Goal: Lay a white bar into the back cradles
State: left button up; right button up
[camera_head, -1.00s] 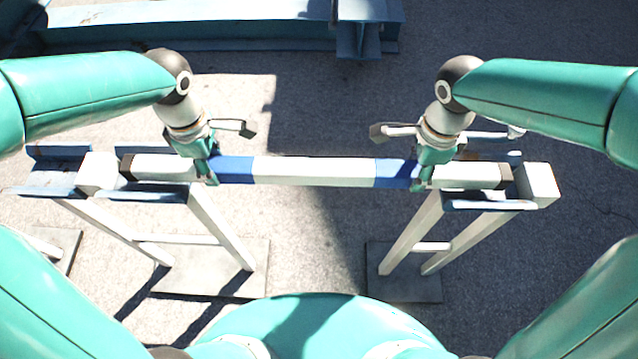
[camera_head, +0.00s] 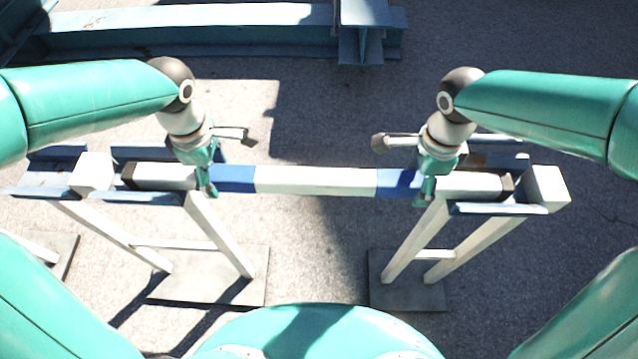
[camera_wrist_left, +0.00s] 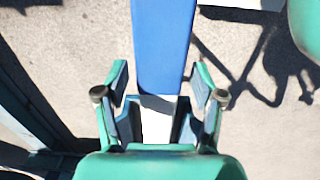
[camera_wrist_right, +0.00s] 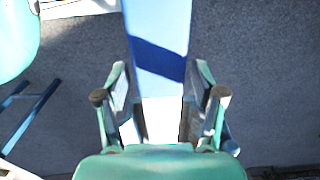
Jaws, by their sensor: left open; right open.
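A white bar (camera_head: 315,181) with two blue bands and dark end caps lies level across two trestle stands. Its left end rests on the left stand's blue cradle (camera_head: 150,197), its right end on the right stand's blue cradle (camera_head: 495,209). My left gripper (camera_head: 207,184) is open, with its fingers on both sides of the bar by the left blue band (camera_wrist_left: 162,45). My right gripper (camera_head: 428,188) is open, with its fingers on both sides of the bar by the right blue band (camera_wrist_right: 158,60). The far sides of the cradles are partly hidden by my arms.
White blocks stand at the outer ends, one on the left (camera_head: 92,172) and one on the right (camera_head: 546,190). The stands have white legs on grey floor plates (camera_head: 408,285). A blue steel beam (camera_head: 190,45) lies on the ground beyond. Open ground lies between the stands.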

jog(key=shift+r, duration=0.3)
pick_arm(q)
notch_tip(320, 180, up, 12)
jog(key=shift+f, duration=0.2)
pick_arm(e)
notch_tip(320, 180, up, 11)
jog(key=shift+r, duration=0.2)
dwell(0.4)
